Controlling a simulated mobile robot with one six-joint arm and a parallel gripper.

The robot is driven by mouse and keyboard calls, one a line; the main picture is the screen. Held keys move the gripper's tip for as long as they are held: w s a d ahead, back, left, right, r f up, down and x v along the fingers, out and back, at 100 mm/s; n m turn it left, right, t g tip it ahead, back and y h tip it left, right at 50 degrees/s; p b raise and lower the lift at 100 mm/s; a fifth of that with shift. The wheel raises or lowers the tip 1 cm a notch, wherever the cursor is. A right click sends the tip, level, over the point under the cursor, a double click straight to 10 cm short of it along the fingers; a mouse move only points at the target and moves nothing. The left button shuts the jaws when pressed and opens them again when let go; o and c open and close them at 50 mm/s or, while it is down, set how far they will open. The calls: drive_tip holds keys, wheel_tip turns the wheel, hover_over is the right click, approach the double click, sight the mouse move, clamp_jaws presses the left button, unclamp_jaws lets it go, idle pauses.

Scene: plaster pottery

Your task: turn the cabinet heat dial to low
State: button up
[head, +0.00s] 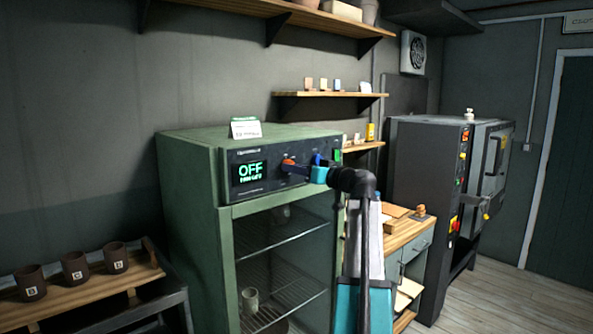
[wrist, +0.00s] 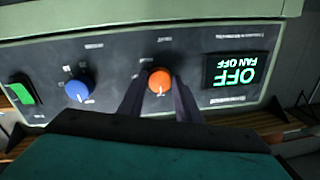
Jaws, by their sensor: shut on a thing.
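The green cabinet (head: 187,170) has a dark control panel along its top front. Its display (head: 250,172) reads OFF, with FAN OFF below in the wrist view, where it appears upside down (wrist: 235,72). An orange dial (wrist: 159,78) sits between the two fingers of my gripper (wrist: 158,92), with its white pointer mark toward the bottom of the wrist picture. The dial labels are too small to read. In the head view my gripper (head: 301,169) reaches the panel from the right, and the orange dial (head: 288,161) shows at its tip.
A blue dial (wrist: 80,89) and a green switch (wrist: 20,92) are on the same panel. A small white card (head: 245,128) stands on the cabinet top. A cup (head: 250,300) is inside behind glass. Labelled dark cups (head: 75,266) stand on a rack at left.

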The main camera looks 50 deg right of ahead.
drive_tip(key=shift+m, duration=0.3)
drive_tip(key=m+b, duration=0.1)
drive_tip(key=m, duration=0.4)
drive_tip(key=m+b, duration=0.1)
drive_tip(key=m, duration=0.3)
drive_tip(key=shift+a+m+t+h+b, duration=0.2)
drive_tip(key=shift+m+t+h+b, duration=0.15)
drive_tip(key=shift+m+t+h, duration=0.05)
drive_tip(key=o, duration=1)
drive_tip(key=shift+o, duration=0.2)
